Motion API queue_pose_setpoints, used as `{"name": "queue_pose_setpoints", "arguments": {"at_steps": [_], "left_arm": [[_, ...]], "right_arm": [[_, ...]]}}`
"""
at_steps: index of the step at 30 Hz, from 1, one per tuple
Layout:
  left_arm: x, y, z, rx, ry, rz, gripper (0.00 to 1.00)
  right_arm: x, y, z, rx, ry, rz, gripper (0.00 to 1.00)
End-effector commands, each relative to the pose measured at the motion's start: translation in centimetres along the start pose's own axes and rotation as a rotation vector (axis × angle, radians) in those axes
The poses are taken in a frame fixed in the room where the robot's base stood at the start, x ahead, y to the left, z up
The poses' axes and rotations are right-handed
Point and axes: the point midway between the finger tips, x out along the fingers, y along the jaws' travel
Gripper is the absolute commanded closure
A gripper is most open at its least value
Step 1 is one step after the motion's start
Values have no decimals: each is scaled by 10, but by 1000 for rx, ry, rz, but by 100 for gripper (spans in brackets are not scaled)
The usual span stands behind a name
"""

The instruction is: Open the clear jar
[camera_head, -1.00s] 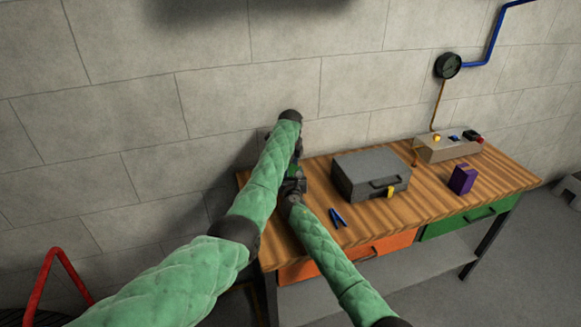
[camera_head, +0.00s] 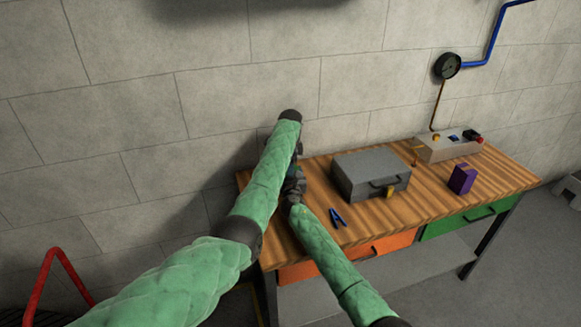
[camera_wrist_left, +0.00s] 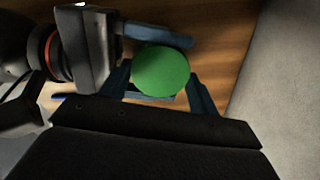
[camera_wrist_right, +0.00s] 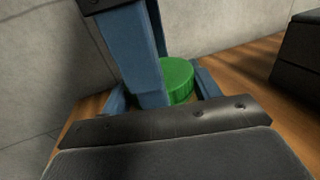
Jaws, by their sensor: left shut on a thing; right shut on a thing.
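The clear jar's round green lid (camera_wrist_left: 160,70) shows in the left wrist view and, partly covered, in the right wrist view (camera_wrist_right: 178,80). The jar's clear body is hard to make out, and the jar is hidden in the head view. My left gripper (camera_head: 297,172) points down from above, shut with its blue fingers on either side of the lid. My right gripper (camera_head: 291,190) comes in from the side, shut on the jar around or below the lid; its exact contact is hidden. A left finger crosses in front of the lid in the right wrist view.
The wooden workbench (camera_head: 440,207) carries a grey case (camera_head: 362,172), blue pliers (camera_head: 337,218), a purple box (camera_head: 462,179) and a control box (camera_head: 450,146). The block wall is close behind my left gripper. The bench's front right is clear.

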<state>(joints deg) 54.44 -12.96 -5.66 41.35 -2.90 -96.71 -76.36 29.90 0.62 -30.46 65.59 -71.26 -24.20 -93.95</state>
Motion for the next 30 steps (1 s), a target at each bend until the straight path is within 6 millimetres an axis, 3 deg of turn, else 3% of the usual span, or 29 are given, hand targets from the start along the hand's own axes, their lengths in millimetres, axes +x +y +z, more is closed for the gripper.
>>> {"name": "queue_pose_setpoints", "arguments": {"at_steps": [21, 22, 24, 25, 30], "left_arm": [[0, 0, 2, -1, -2, 0, 66], [0, 0, 2, -1, -2, 0, 35], [0, 0, 2, -1, -2, 0, 21], [0, 0, 2, -1, -2, 0, 17], [0, 0, 1, 0, -1, 0, 17]], "right_arm": [[0, -3, 0, -1, 1, -4, 100], [0, -3, 0, -1, 1, -4, 100], [0, -2, 0, -1, 1, -3, 100], [0, -2, 0, -1, 1, -3, 100], [0, -1, 0, 0, 0, -2, 100]]}}
